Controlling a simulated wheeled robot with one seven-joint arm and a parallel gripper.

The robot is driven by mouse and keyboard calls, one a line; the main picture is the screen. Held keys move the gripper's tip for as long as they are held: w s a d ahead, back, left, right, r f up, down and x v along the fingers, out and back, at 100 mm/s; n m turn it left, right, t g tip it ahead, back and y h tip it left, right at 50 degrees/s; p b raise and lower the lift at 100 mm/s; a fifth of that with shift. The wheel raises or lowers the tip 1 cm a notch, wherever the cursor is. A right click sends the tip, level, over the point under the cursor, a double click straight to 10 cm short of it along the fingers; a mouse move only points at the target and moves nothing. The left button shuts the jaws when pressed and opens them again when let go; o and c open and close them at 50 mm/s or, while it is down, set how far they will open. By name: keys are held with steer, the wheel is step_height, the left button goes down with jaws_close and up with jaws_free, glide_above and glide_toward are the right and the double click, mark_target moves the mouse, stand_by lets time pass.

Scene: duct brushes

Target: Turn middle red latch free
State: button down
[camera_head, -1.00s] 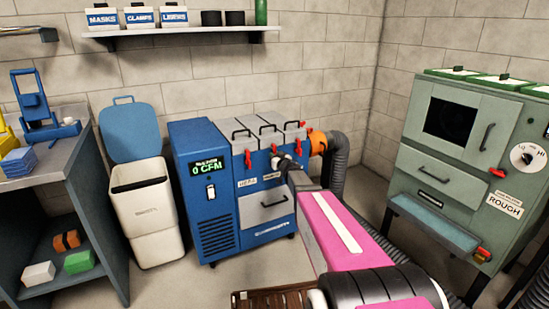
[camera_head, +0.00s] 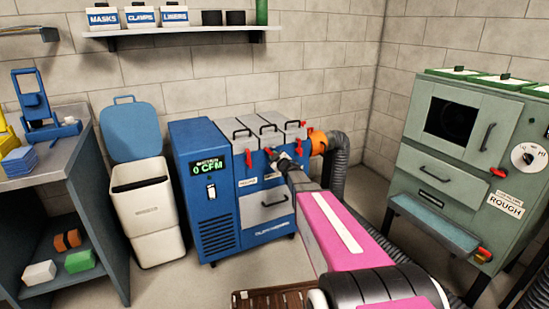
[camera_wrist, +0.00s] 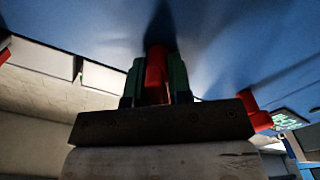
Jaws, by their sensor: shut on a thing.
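The blue machine (camera_head: 205,185) stands against the back wall with three grey lids on top and red latches along its front upper edge. The middle red latch (camera_head: 269,153) shows as a small tilted red piece just above my gripper (camera_head: 276,160). In the wrist view, my gripper (camera_wrist: 157,85) is shut with its green fingers on either side of the middle red latch (camera_wrist: 156,72), close against the blue panel. The left red latch (camera_head: 248,158) points down; it also shows in the wrist view (camera_wrist: 254,108). The right red latch (camera_head: 302,130) is beside the orange duct collar.
An orange collar (camera_head: 317,142) and grey hose (camera_head: 338,160) are just right of the machine. A white bin (camera_head: 148,205) stands to its left. A green cabinet (camera_head: 450,165) is at right. My pink arm crosses the floor space in front.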

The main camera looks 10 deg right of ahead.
steer(key=n, duration=0.5)
steer(key=shift+a+f+n, duration=0.15)
steer(key=shift+n, duration=0.15)
steer(key=shift+s+f+n, duration=0.1)
steer(key=shift+f+n, duration=0.05)
steer(key=shift+n, duration=2.05)
steer(key=c, duration=1.2)
jaws_free()
steer(key=shift+o, duration=0.2)
steer(key=v, duration=1)
steer(key=shift+s, duration=0.4)
